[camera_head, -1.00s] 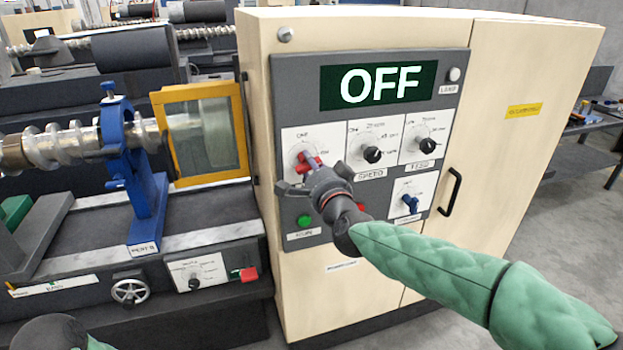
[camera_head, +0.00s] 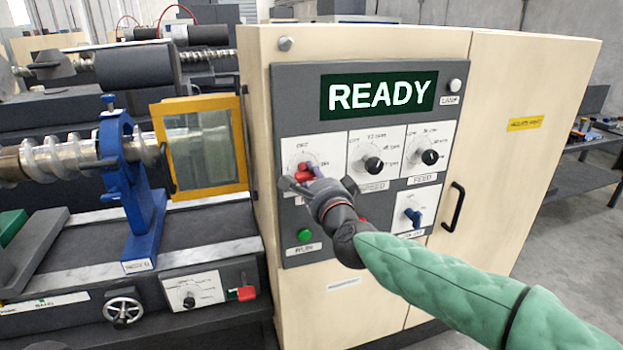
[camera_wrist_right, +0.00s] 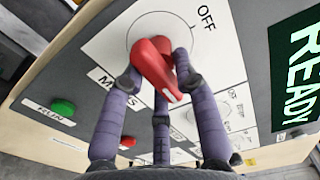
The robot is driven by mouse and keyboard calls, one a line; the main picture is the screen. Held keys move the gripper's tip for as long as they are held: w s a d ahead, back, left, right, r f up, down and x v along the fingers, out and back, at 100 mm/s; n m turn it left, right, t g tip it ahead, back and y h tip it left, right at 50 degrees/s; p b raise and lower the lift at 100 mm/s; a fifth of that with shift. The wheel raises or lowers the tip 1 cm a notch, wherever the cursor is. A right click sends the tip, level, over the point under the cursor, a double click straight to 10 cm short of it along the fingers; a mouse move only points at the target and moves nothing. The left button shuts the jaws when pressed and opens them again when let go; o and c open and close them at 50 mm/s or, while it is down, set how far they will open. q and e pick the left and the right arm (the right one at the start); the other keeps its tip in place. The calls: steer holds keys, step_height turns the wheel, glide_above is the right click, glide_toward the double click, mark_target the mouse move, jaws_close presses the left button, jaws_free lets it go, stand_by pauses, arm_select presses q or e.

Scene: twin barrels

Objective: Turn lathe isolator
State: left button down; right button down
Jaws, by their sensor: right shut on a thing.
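The lathe isolator is a red rotary handle (camera_wrist_right: 157,68) on a white plate at the upper left of the grey control panel (camera_head: 330,268). In the head view the red handle (camera_head: 303,172) is partly hidden behind my right gripper (camera_head: 308,182). In the right wrist view my right gripper (camera_wrist_right: 158,90) has its purple-grey fingers closed around the handle. The handle points away from the OFF mark on the plate. The display (camera_head: 379,94) above reads READY. My left gripper is not in view.
A green RUN button (camera_head: 305,235) sits below the isolator. Black speed (camera_head: 373,164) and feed (camera_head: 430,157) knobs and a blue switch (camera_head: 412,215) are to the right. The cabinet door has a black handle (camera_head: 453,206). The lathe's blue steady rest (camera_head: 130,185) and yellow-framed guard (camera_head: 243,150) stand at left.

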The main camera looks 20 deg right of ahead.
steer(key=shift+a+f, duration=0.1)
steer(key=shift+f, duration=0.25)
steer(key=c, duration=1)
jaws_free()
steer(key=shift+c, duration=0.2)
steer(key=shift+r, duration=0.1)
steer(key=shift+s+r, duration=0.1)
steer(key=s, duration=1.1)
steer(key=shift+s+d, duration=0.25)
steer(key=shift+s, duration=0.1)
